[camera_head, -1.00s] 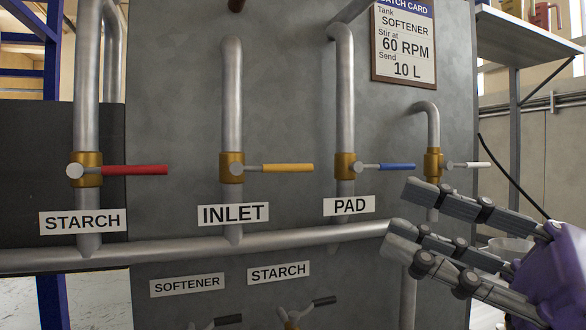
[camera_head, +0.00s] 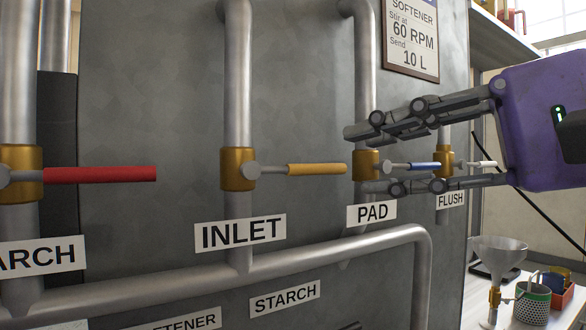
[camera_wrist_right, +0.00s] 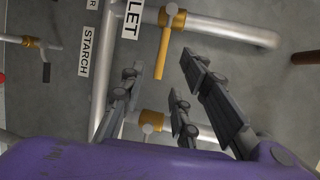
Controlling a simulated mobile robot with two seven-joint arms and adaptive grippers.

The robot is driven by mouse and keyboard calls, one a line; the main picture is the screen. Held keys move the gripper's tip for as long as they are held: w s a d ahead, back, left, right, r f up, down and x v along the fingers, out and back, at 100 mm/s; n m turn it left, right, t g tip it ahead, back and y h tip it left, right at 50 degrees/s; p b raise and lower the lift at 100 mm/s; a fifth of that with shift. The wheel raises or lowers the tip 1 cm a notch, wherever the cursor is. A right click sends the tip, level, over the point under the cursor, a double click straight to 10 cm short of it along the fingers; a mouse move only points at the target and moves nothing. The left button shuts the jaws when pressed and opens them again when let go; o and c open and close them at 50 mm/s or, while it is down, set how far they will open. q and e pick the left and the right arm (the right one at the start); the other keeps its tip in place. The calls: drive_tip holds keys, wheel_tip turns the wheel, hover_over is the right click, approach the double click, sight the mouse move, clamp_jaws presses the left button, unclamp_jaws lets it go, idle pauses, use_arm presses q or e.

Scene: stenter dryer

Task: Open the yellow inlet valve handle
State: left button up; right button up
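The yellow inlet valve handle (camera_head: 317,169) sticks out level to the right from its brass valve body (camera_head: 238,168), above the INLET label (camera_head: 240,233). My right gripper (camera_head: 358,160) is open and empty, coming in from the right at handle height. Its fingertips are just right of the yellow handle's free end in the head view, one above and one below that height. In the right wrist view, the yellow handle (camera_wrist_right: 163,52) points toward the space between my spread fingers (camera_wrist_right: 160,75); contact does not show. My left gripper is out of view.
The red starch handle (camera_head: 100,174) is left of the inlet. The blue pad handle (camera_head: 425,165) and white flush handle (camera_head: 484,164) are right of it, partly behind or between my right fingers. A horizontal pipe (camera_head: 200,280) runs below. A funnel (camera_head: 498,250) stands at lower right.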

sight(330, 168)
drive_tip(key=x, duration=0.6)
drive_tip(key=shift+w+a, duration=0.2)
drive_tip(key=shift+a, duration=0.05)
drive_tip(key=shift+w+a+f, duration=0.1)
drive_tip(key=shift+w+a, duration=0.1)
drive_tip(key=shift+a, duration=0.2)
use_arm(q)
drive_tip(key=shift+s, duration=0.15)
use_arm(e)
drive_tip(key=shift+c, duration=0.2)
clamp_jaws()
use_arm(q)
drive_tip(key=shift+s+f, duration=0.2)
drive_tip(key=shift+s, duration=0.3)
